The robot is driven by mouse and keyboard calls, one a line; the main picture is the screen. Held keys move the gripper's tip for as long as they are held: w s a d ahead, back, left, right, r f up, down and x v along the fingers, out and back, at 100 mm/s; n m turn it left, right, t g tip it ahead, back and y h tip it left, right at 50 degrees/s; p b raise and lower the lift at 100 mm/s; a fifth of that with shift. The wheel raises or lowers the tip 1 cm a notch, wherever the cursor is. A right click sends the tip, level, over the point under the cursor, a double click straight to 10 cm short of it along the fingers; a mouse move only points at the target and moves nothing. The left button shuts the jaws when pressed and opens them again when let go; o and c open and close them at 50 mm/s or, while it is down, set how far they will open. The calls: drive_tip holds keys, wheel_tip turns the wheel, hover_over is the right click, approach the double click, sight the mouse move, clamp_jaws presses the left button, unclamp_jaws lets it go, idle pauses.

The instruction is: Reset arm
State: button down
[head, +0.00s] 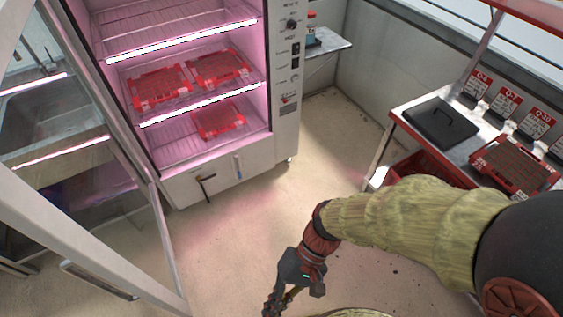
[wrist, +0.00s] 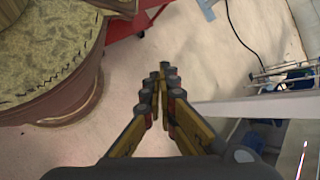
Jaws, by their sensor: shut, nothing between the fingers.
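My gripper (head: 273,308) hangs low over the floor in the head view, in front of the open lit cabinet and apart from everything. In the wrist view my gripper (wrist: 163,72) has its fingers together at the tips, shut with nothing held. My arm stretches in from the right in its yellowish cover, bent downward at the wrist. The fingertips are near the bottom edge of the head view.
The lit cabinet (head: 225,178) holds red trays (head: 160,86) on its wire shelves. Its glass door (head: 160,235) stands open at left. A bench at right carries a black lid (head: 440,121) and a red tray (head: 514,165). The floor (head: 325,140) between is clear.

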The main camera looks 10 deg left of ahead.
drive_tip(key=w+d+r+t+h, duration=0.3)
drive_tip(key=w+d+r+t, duration=0.4)
drive_tip(key=w+d, duration=0.45)
drive_tip(key=w+d+r+m+t+h, duration=0.1)
drive_tip(key=w+d+r+t, duration=0.1)
drive_tip(key=d+r, duration=0.3)
drive_tip(key=w+d+r+m+t+h, duration=0.1)
drive_tip(key=d+r+t, duration=0.3)
drive_tip(key=r, duration=0.5)
drive_tip(key=shift+w+d+r, duration=0.15)
drive_tip(key=shift+w+d, duration=0.4)
drive_tip(key=shift+d, duration=0.7)
